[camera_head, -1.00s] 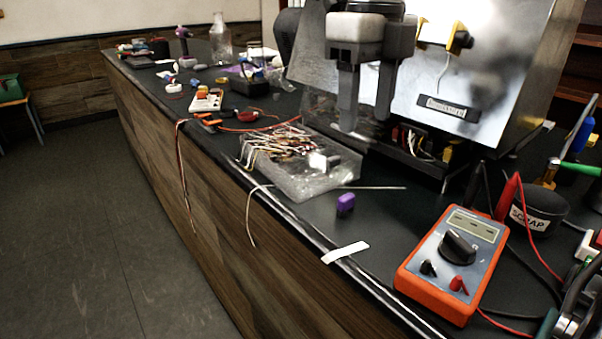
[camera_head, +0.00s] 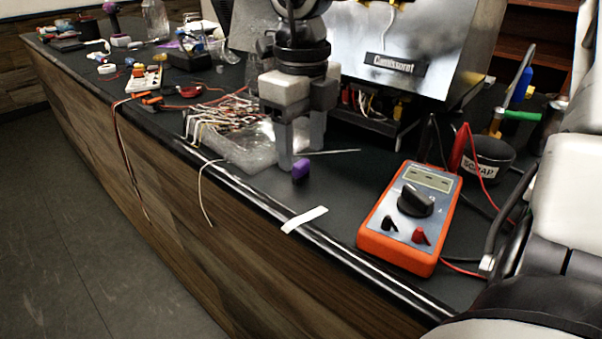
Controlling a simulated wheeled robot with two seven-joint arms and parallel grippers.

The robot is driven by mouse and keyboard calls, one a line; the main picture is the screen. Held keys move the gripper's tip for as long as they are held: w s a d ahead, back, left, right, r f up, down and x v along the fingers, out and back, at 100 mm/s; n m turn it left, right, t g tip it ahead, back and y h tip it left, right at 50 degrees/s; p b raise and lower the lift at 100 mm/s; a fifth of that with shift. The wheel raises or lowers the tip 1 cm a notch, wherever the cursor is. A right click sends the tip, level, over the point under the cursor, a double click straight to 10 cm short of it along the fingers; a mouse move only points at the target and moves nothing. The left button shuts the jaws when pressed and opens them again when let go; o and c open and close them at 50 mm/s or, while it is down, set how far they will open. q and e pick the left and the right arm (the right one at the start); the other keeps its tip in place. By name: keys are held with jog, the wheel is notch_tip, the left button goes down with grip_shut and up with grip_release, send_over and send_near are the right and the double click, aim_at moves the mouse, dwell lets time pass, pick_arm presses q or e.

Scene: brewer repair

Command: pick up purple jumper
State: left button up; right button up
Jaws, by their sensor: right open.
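The purple jumper (camera_head: 301,169) is a small block standing on the dark counter, right of the clear plastic bag of wires. My right gripper (camera_head: 301,152) points down from above, its two grey fingers apart and empty. Its fingertips are just behind and above the jumper in the picture, close to it. I cannot tell whether they touch it. The jumper's front is in plain view. My left gripper is not in view.
An orange multimeter (camera_head: 408,220) lies right of the jumper, with a scrap cup (camera_head: 483,158) behind it. A plastic bag with wires (camera_head: 243,143) lies left. A white strip (camera_head: 305,219) lies at the counter's front edge. The metal brewer (camera_head: 440,40) stands behind.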

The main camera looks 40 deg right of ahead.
aim_at(301, 162)
jog(key=f, duration=0.4)
jog(key=shift+w, duration=0.2)
jog(key=c, duration=1)
jog(key=shift+c, duration=0.2)
jog(key=shift+r, duration=0.15)
